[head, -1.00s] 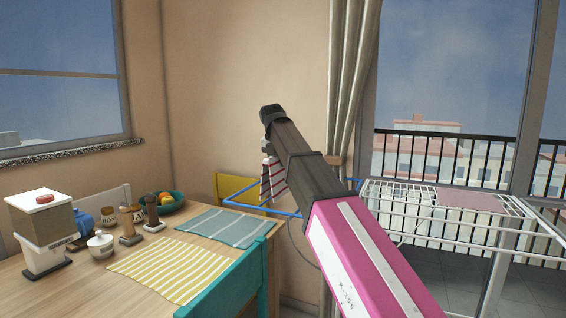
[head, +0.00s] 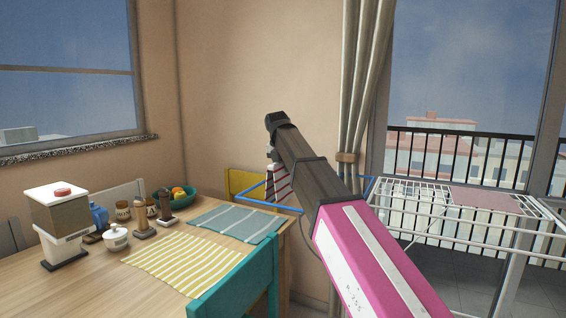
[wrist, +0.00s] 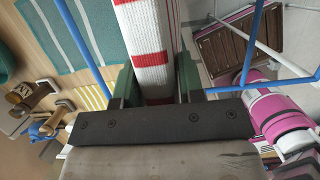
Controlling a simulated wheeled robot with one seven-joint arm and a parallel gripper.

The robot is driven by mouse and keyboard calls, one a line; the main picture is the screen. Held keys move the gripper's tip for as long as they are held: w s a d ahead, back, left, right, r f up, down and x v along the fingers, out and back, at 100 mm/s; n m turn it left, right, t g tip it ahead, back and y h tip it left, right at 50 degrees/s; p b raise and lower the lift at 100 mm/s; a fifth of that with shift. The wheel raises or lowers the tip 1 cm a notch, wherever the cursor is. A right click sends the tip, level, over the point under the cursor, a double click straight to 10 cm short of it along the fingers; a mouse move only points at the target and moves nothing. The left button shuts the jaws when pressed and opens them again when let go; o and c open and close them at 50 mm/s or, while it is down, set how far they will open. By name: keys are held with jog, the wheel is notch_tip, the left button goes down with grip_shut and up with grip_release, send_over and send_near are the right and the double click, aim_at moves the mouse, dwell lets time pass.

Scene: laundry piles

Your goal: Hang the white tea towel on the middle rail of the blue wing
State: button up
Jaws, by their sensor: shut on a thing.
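My gripper (wrist: 157,85) is shut on the white tea towel (wrist: 147,40), which has red stripes and stretches away from the jaws in the wrist view. In the head view the towel (head: 280,184) hangs below the end of my arm, partly hidden by the arm. The blue wing (head: 262,204) of the drying rack lies behind and below it, its right part hidden by my arm. In the wrist view blue rails (wrist: 84,45) show on both sides of the gripper. I cannot tell whether the towel touches a rail.
The wooden table (head: 85,268) at left holds a yellow striped mat (head: 185,265), a teal mat (head: 236,222), jars and a fruit bowl (head: 176,195). A teal chair (head: 238,284) stands in front. The white rack (head: 415,196) at right carries a mauve cloth (head: 484,201).

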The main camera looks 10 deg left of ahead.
jog(key=shift+f, duration=5.15)
jog(key=o, duration=1)
jog(key=shift+o, duration=0.2)
jog(key=shift+r, duration=0.1)
